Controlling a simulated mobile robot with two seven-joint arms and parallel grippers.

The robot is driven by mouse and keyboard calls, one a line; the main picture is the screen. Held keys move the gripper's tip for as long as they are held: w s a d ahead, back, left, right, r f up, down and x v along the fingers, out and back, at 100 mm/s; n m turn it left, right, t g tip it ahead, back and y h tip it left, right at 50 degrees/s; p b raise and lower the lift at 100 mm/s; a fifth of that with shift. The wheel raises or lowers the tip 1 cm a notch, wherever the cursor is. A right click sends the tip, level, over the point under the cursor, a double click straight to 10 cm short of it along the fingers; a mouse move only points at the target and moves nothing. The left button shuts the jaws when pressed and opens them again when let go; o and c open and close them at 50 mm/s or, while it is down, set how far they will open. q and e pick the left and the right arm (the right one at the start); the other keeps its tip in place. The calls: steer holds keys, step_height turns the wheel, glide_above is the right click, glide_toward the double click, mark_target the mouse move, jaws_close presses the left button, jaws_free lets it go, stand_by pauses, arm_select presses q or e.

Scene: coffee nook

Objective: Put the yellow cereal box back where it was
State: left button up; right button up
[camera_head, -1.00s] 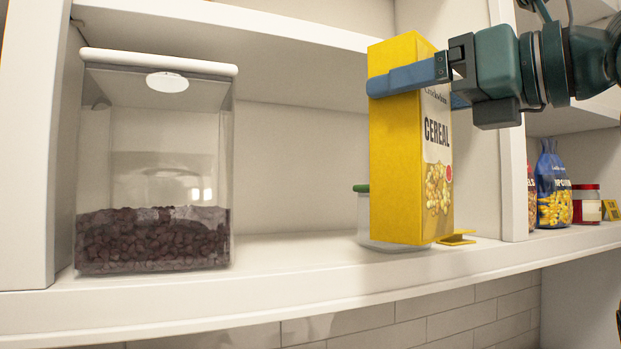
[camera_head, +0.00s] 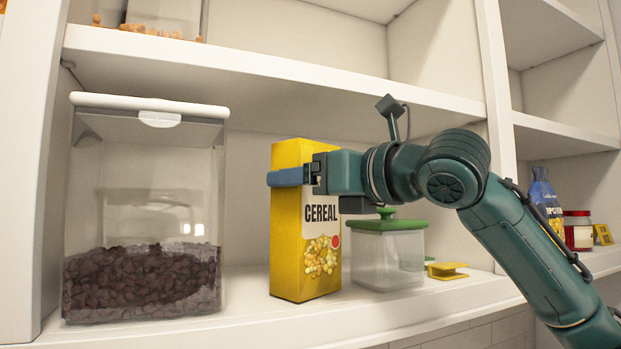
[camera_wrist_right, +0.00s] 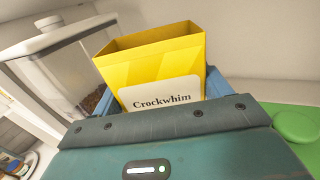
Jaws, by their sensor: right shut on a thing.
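The yellow cereal box (camera_head: 292,240) is upright over the shelf (camera_head: 250,318), between a large clear bin and a green-lidded jar. Its base appears at or very near the shelf surface; I cannot tell if it touches. My right gripper (camera_head: 290,177) is shut on the upper part of the box, coming in from the right. In the right wrist view the box (camera_wrist_right: 155,65) stands between the blue fingers (camera_wrist_right: 215,85), its top facing the camera. My left gripper is not in view.
The clear bin (camera_head: 145,200) of dark pieces stands left. The green-lidded jar (camera_head: 388,255) is close on the right, with a yellow stand (camera_head: 447,270) beyond it. A blue bag (camera_head: 545,200) and red-lidded jar (camera_head: 578,230) are in the right bay. An upper shelf (camera_head: 290,75) hangs above.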

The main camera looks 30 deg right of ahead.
steer(key=shift+f, duration=0.15)
steer(key=o, duration=1.4)
steer(key=shift+c, duration=0.2)
arm_select(q)
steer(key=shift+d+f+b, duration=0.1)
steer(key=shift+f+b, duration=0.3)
steer(key=shift+b, duration=0.7)
arm_select(e)
steer(key=v, duration=1.2)
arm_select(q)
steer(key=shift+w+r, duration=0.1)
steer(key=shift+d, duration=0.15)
arm_select(e)
steer(key=shift+s, duration=0.1)
